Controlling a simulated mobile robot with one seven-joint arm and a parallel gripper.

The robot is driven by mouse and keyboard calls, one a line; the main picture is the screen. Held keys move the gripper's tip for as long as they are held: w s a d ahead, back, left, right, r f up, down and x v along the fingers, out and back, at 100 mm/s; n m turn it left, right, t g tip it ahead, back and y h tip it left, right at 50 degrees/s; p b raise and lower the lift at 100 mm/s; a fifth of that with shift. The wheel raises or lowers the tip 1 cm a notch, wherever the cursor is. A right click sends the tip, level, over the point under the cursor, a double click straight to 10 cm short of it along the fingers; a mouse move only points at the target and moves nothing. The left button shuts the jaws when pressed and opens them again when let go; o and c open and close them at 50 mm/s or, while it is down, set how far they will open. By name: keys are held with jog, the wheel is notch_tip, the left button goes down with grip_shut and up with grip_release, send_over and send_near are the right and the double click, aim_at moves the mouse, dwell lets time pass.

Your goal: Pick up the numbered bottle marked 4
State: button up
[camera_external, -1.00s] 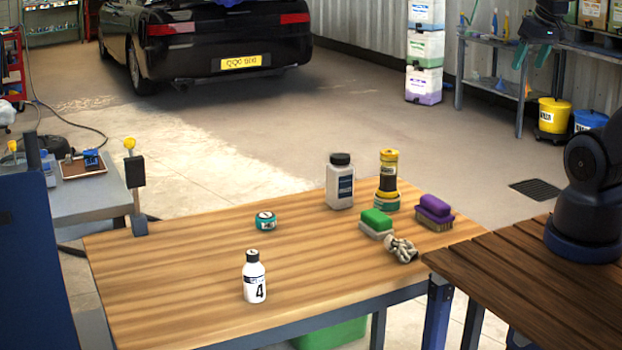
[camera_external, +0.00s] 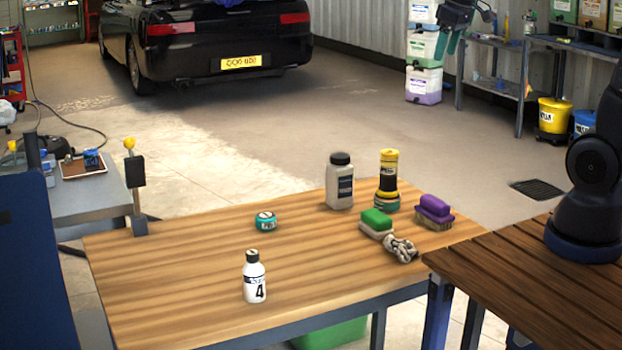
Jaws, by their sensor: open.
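The bottle marked 4 (camera_external: 255,281) is small and white with a dark cap. It stands upright near the front of the wooden table, its number facing the camera. My gripper (camera_external: 451,42) is at the upper right of the picture, teal-tipped fingers pointing down. It is open and empty, high up and far to the right of the bottle. Nothing hides the bottle.
On the wooden table (camera_external: 160,270) stand a small teal tin (camera_external: 265,221), a grey bottle (camera_external: 340,185), a yellow-and-black polisher (camera_external: 387,180), a green brush (camera_external: 376,222), a purple brush (camera_external: 434,211) and a crumpled cloth (camera_external: 400,248). The table's left part is clear.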

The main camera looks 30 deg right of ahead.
jog(key=w+a+f+n+g, duration=0.1)
jog(key=w+a+f+n, duration=0.15)
jog(key=a, duration=0.45)
jog(key=w+a+f+n, duration=0.1)
jog(key=w+a+f, duration=0.15)
jog(key=a, duration=0.45)
jog(key=n+g+h, duration=0.1)
jog(key=n+g, duration=0.1)
jog(key=n, duration=0.7)
send_over(252, 252)
jog(key=d, duration=0.1)
jog(key=shift+m, duration=0.25)
notch_tip(252, 252, down, 24)
jog(key=shift+w+f, duration=0.15)
jog(key=shift+s+a+f, duration=0.3)
jog(key=shift+f, duration=0.2)
notch_tip(252, 252, down, 4)
jog(key=shift+f, duration=0.1)
jog(key=shift+w+a+f, duration=0.1)
jog(key=shift+f, duration=1.45)
jog(key=shift+w+a+f, duration=0.1)
jog(key=shift+f, duration=1.45)
jog(key=c, duration=1.2)
jog(key=shift+o, duration=0.2)
